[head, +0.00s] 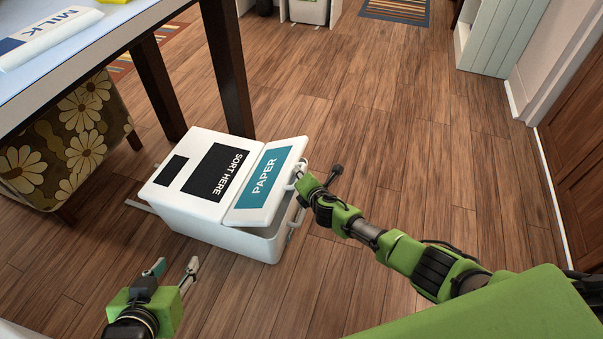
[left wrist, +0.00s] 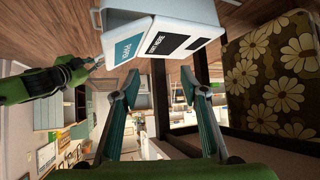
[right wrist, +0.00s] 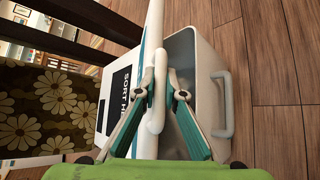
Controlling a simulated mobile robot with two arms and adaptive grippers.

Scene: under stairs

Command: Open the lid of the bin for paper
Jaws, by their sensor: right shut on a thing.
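The white sorting bin (head: 225,240) stands on the floor, with a black "SORT HERE" panel (head: 216,171) on its top. The paper lid (head: 241,213), with a teal "PAPER" label, is raised partway, and a gap shows the compartment beneath. My right gripper (head: 301,181) is shut on the lid's white handle (right wrist: 155,113) at its right edge. In the right wrist view the lid is nearly edge-on beside the open compartment (right wrist: 184,55). My left gripper (head: 177,266) is open and empty, in front of the bin's left part; its fingers also show apart in the left wrist view (left wrist: 160,88).
A table (head: 60,48) with a milk carton (head: 45,38) stands at the upper left; its dark leg (head: 228,75) is close behind the bin. A flowered seat (head: 65,150) stands left. The wooden floor on the right is clear.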

